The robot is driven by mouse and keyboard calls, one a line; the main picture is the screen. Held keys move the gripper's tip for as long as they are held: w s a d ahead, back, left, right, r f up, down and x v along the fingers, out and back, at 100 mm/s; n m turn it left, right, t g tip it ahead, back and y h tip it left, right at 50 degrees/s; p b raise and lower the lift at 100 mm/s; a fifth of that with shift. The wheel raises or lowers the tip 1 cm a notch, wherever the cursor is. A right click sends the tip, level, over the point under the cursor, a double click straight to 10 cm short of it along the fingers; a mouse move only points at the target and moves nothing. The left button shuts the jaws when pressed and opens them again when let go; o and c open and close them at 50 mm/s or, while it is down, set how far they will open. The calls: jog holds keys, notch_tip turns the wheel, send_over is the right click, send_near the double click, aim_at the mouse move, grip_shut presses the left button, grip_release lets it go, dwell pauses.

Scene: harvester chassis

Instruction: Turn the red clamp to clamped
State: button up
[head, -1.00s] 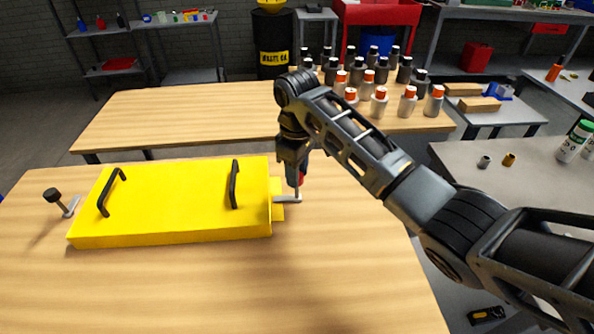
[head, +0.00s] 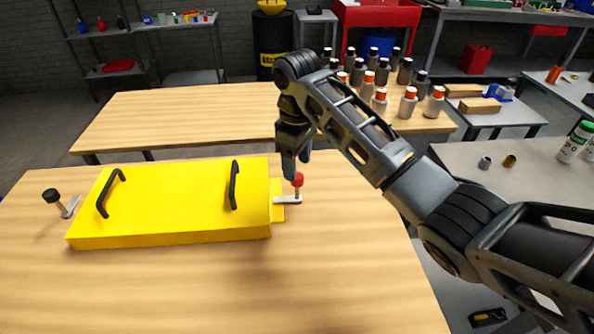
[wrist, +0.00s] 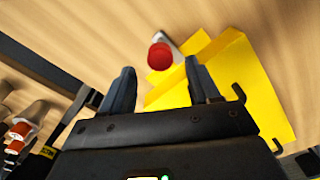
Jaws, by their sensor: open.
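The red clamp (head: 298,180) stands at the right end of the yellow chassis panel (head: 180,198). Its red knob is upright on a post, and its grey bar reaches left over the panel's yellow tab (head: 278,190). My gripper (head: 295,172) is open and empty, just above and beside the red knob in the head view. In the wrist view the red knob (wrist: 160,56) lies beyond the fingertips, roughly between them, and the gripper (wrist: 160,75) does not touch it. The yellow panel (wrist: 262,85) is to the right there.
A black-knobbed clamp (head: 52,197) stands at the panel's left end. The panel has two black handles (head: 234,185). Several bottles (head: 408,102) stand on the wooden table behind. The bench in front of the panel is clear.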

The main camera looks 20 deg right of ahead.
jog(key=shift+r, duration=2.25)
